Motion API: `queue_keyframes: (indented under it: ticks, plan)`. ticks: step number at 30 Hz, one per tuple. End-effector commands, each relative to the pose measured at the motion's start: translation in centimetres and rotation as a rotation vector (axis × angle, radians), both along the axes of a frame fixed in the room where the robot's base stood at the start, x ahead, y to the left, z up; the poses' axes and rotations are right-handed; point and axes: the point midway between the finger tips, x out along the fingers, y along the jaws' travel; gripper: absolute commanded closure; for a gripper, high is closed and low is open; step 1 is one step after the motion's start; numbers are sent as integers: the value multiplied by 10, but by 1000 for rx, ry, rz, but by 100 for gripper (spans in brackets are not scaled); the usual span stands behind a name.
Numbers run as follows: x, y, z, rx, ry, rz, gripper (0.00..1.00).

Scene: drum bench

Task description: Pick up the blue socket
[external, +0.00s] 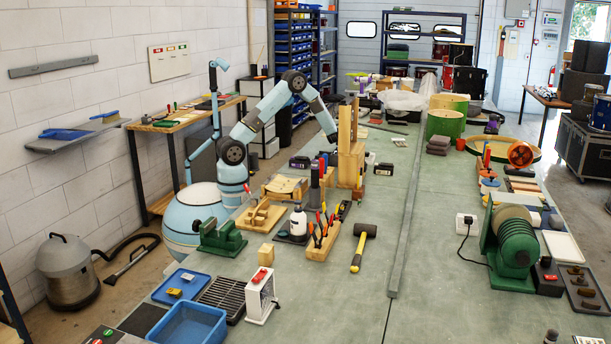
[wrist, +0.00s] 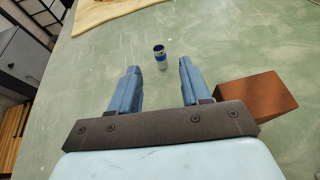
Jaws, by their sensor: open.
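The socket shows in the gap between the fingers, near the fingertips; I cannot tell the height of the fingers above the bench. In the external view my arm bends down behind a wooden stand (external: 350,150). I cannot make out the socket or the fingertips there.
A brown wooden block (wrist: 257,95) lies just right of the right finger. A pale wooden board (wrist: 115,10) is at the top left. The green bench (wrist: 215,45) around the socket is clear. In the external view, several tools and a green vise (external: 222,238) crowd the bench's near side.

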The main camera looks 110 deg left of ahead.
Motion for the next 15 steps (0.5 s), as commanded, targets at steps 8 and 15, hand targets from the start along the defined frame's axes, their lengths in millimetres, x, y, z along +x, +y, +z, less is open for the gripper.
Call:
queue_keyframes:
  ticks: [8, 15]
  plan:
    - [1, 34, -14, -1, 0, 2, 53]
    - [3, 49, -20, 1, -1, 0, 53]
